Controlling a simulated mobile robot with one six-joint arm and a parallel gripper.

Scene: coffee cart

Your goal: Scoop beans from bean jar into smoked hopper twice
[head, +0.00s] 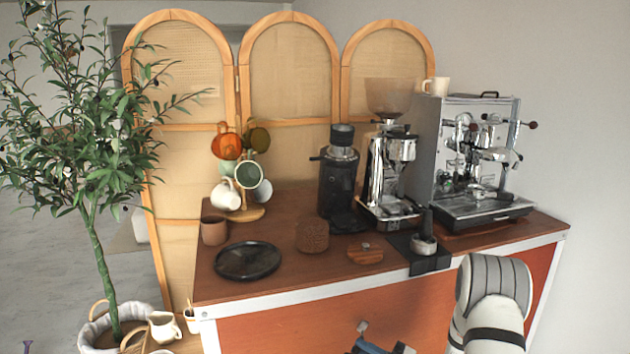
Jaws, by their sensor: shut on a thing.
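The bean jar (312,236) is a short round vessel full of brown beans on the wooden counter, left of the black grinder. The smoked hopper (388,97) is a brownish translucent funnel on top of the chrome grinder (392,165). My gripper (378,343) shows only in part at the bottom edge, in front of the counter and below its top. It is shut on what seems to be the scoop, a small grey-blue piece (362,325) poking up; most of it is cut off. I cannot tell whether it holds beans.
A wooden lid (365,255) with a knob lies right of the jar. A tamper (424,243) stands on a black mat. A black grinder (340,185), espresso machine (478,165), round black tray (247,261), brown cup (214,231) and mug tree (243,212) stand on the counter.

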